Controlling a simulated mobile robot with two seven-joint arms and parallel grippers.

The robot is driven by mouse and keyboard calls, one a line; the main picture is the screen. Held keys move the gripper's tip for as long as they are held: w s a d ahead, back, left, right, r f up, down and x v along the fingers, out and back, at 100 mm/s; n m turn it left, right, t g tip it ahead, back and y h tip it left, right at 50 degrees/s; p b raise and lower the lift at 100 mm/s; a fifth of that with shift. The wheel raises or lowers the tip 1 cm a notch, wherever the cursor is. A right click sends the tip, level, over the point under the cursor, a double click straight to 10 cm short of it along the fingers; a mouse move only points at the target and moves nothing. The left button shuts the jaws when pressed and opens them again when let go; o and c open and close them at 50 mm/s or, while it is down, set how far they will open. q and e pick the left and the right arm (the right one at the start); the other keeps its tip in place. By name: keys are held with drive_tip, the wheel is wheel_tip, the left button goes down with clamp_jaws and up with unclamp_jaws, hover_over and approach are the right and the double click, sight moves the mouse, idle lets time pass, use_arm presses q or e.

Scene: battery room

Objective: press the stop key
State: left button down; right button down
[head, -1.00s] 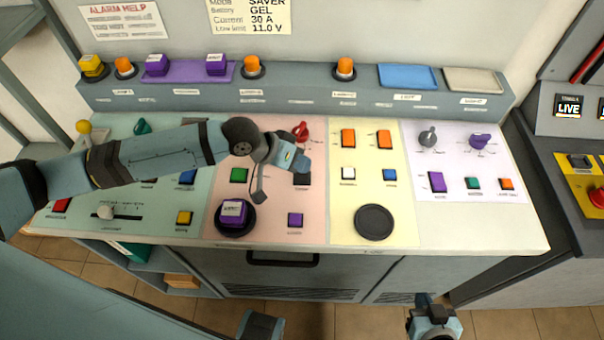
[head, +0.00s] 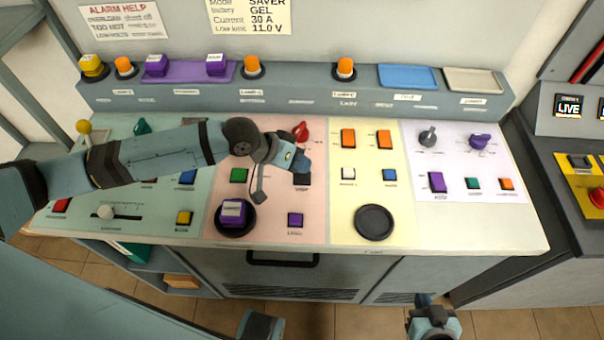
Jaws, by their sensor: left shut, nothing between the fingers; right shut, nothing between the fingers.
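The control desk carries several small square keys, and their labels are too small to read, so I cannot tell which is the stop key. My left gripper (head: 299,163) is shut and empty over the pink panel (head: 270,215). Its tip is just above a dark key (head: 302,181), which it partly covers; I cannot tell whether they touch. A green key (head: 239,175) and a purple key (head: 295,220) are on the same panel. My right gripper (head: 424,300) is shut and empty at the bottom edge, in front of the desk.
A red knob (head: 301,131) stands behind my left gripper. A purple block (head: 233,213) sits in a black round dish at the pink panel's front. An empty black dish (head: 374,222) is on the yellow panel. A raised shelf with orange lamps (head: 344,67) runs behind.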

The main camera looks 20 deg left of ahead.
idle(0.4)
use_arm(q)
drive_tip(key=shift+f, duration=0.35)
drive_tip(key=shift+f, duration=0.1)
drive_tip(key=shift+f, duration=0.45)
idle(0.7)
drive_tip(key=shift+r+p, duration=0.15)
drive_tip(key=shift+p, duration=0.25)
drive_tip(key=shift+r+p, duration=0.75)
drive_tip(key=shift+p, duration=0.15)
